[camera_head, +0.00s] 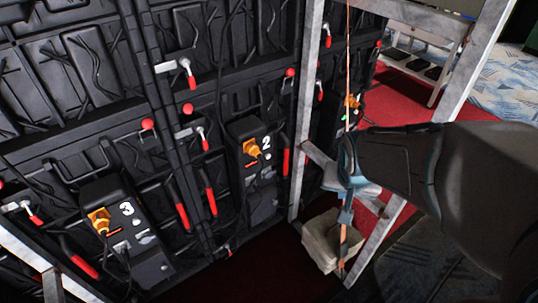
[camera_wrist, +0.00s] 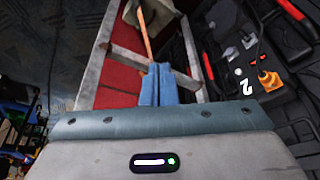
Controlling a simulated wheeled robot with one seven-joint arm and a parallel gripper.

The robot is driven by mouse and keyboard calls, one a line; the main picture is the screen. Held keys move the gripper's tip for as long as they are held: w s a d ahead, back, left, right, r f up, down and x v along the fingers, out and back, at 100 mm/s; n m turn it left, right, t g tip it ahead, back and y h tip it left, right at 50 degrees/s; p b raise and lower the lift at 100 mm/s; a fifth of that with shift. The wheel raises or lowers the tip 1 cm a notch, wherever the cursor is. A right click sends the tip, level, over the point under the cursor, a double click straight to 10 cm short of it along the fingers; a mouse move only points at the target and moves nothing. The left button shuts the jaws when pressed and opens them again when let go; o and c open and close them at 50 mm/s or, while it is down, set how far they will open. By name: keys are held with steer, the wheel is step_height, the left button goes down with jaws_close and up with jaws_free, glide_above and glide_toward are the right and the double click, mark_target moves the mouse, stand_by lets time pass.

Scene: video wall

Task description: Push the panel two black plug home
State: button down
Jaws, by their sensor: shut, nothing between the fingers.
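The panel two control box (camera_head: 262,170), marked with a white 2, is on the black wall left of my gripper. An orange connector (camera_head: 252,148) sits on its front, with grey-white fittings below. The same box is upside down at the right of the wrist view, with its orange connector (camera_wrist: 270,80) and grey fittings (camera_wrist: 240,46). I cannot make out a separate black plug against the dark box. My gripper (camera_head: 345,215) points down, right of the box and apart from it. Its blue fingers are shut and empty in the wrist view (camera_wrist: 156,85).
A grey metal frame post (camera_head: 306,110) stands between my gripper and the box. A pale sandbag (camera_head: 330,240) lies below my gripper, and a thin orange strap (camera_head: 348,25) hangs nearby. Red-handled levers (camera_head: 187,72) stick out from the wall. Box three (camera_head: 118,215) is lower left.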

steer(key=w+a+f+m+t+y+b, duration=0.1)
steer(key=w+a+f+m+y+b, duration=0.2)
steer(key=w+a+f, duration=0.3)
steer(key=w+a+f+m+t+y+b, duration=0.2)
steer(key=w+a+f+m+y+b, duration=0.1)
steer(key=f, duration=1.4)
steer(key=w+a+m+b, duration=0.1)
steer(key=w+a+b, duration=0.1)
steer(key=w+a, duration=0.1)
steer(key=shift+w+a+f+m+y, duration=0.2)
steer(key=shift+w+f+m+y, duration=0.1)
steer(key=shift+m, duration=0.1)
